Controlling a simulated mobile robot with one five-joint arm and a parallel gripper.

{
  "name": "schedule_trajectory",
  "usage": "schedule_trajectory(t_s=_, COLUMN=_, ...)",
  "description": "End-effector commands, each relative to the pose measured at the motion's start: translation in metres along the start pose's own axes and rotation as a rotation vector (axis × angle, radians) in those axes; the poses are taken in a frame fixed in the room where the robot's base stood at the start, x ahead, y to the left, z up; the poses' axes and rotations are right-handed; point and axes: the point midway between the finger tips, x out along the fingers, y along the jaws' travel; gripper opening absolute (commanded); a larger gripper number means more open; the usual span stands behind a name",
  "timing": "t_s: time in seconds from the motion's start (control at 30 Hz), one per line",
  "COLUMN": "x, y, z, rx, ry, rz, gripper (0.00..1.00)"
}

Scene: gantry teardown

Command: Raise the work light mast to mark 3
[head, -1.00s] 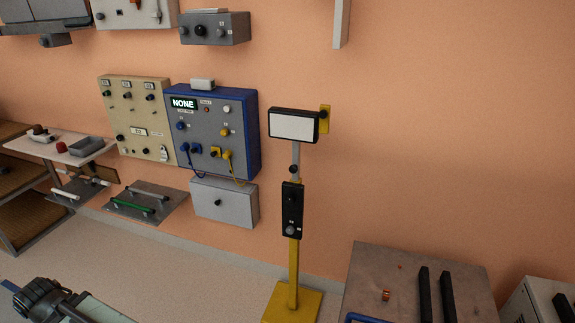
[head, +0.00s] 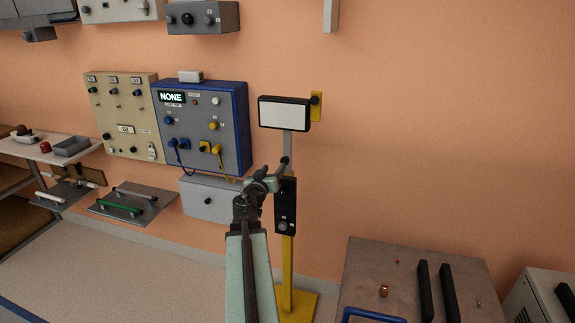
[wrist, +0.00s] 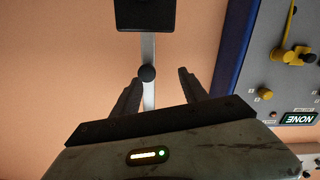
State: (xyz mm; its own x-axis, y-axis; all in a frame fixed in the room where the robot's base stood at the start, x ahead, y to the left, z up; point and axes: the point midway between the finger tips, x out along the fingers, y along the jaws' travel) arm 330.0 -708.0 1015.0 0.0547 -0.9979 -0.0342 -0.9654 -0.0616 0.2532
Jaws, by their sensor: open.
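The work light mast stands on a yellow post (head: 287,255) with a floor base. A white-faced lamp (head: 284,112) tops its grey inner mast (head: 289,143), which rises from a black housing (head: 291,205). A round black knob (wrist: 147,73) sits on the grey mast, just above the housing. The wrist view is upside down, with part of the housing (wrist: 145,14) at its top. My gripper (head: 279,173) is open in front of the mast. In the wrist view, the open fingers (wrist: 158,80) flank the mast near the knob; contact is unclear. No mark numbers are readable.
A blue-framed panel (head: 200,132) reading NONE and a beige panel (head: 122,110) are on the wall left of the mast. A grey box (head: 205,198) hangs below. A metal-topped table (head: 365,270) stands at right front.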

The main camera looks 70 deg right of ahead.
Motion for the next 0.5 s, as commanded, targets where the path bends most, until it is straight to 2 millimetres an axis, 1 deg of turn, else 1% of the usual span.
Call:
schedule_trajectory(t_s=0.03, x=0.008, y=0.015, z=0.003, rx=-0.002, ry=0.016, rz=0.007, gripper=0.52)
schedule_trajectory(t_s=0.13, x=0.013, y=0.026, z=0.002, rx=-0.006, ry=0.033, rz=0.007, gripper=0.52)
schedule_trajectory(t_s=0.27, x=0.015, y=0.026, z=0.001, rx=-0.006, ry=0.035, rz=0.005, gripper=0.52)
schedule_trajectory(t_s=0.33, x=0.018, y=0.026, z=0.001, rx=-0.006, ry=0.035, rz=0.006, gripper=0.52)
schedule_trajectory(t_s=0.43, x=0.030, y=0.025, z=0.000, rx=-0.006, ry=0.034, rz=0.006, gripper=0.52)
schedule_trajectory(t_s=0.5, x=0.042, y=0.025, z=0.000, rx=-0.006, ry=0.034, rz=0.007, gripper=0.52)
